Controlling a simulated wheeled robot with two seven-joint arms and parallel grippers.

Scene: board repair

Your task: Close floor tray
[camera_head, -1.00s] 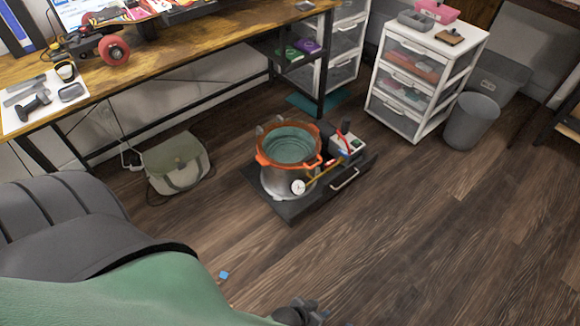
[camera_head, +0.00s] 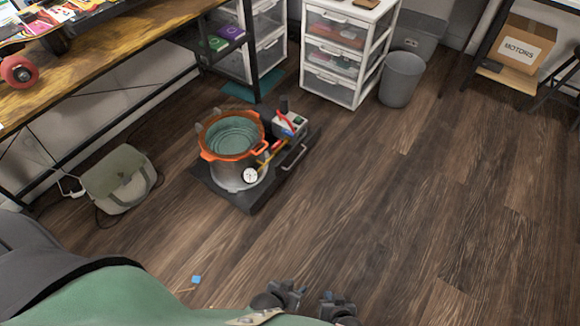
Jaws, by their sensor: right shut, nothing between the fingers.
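The floor tray (camera_head: 250,203) is a dark, flat tray on the wooden floor, with a light handle (camera_head: 294,157) along its right side. A steel pot (camera_head: 238,178) with an orange rim, grey-green inside, sits on it. Two dark hand shapes show at the bottom edge, partly cut off: I take the left one for my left gripper (camera_head: 284,293) and the other for my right gripper (camera_head: 338,307). The right is shut and empty. Both are well apart from the tray.
A wooden workbench (camera_head: 125,45) is at upper left, with a green-grey bag (camera_head: 120,178) on the floor below. White drawers (camera_head: 335,92) and a grey bin (camera_head: 401,79) stand behind the tray. A small blue piece (camera_head: 196,279) lies on the floor. The floor at right is clear.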

